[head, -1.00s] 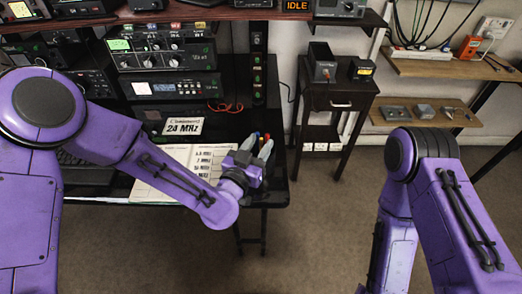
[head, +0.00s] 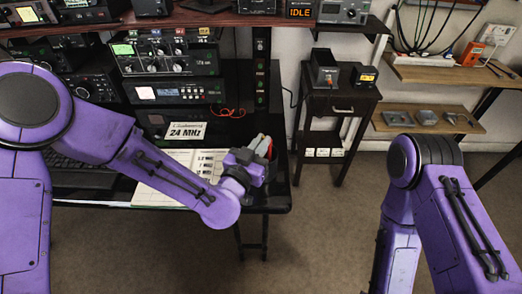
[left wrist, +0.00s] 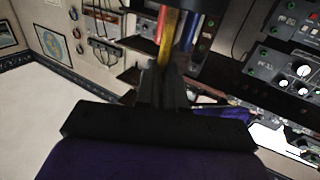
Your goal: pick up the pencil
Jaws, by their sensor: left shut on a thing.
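My left gripper (head: 264,146) is over the right end of the black desk, beside the open logbook. In the left wrist view, the gripper (left wrist: 164,80) is shut on the yellow pencil (left wrist: 168,38), which stands up between the fingertips. A red pen (left wrist: 160,22) and a blue pen (left wrist: 188,30) show on either side of the pencil. In the head view the pencil cannot be made out, as the gripper covers that spot. My right gripper is out of view; only its arm shows.
The open logbook (head: 165,188) lies on the desk under my left arm. A card reading 24 MHz (head: 186,131) and stacked radios (head: 165,55) stand behind it. A small dark side table (head: 340,104) is to the right, with bare floor in front.

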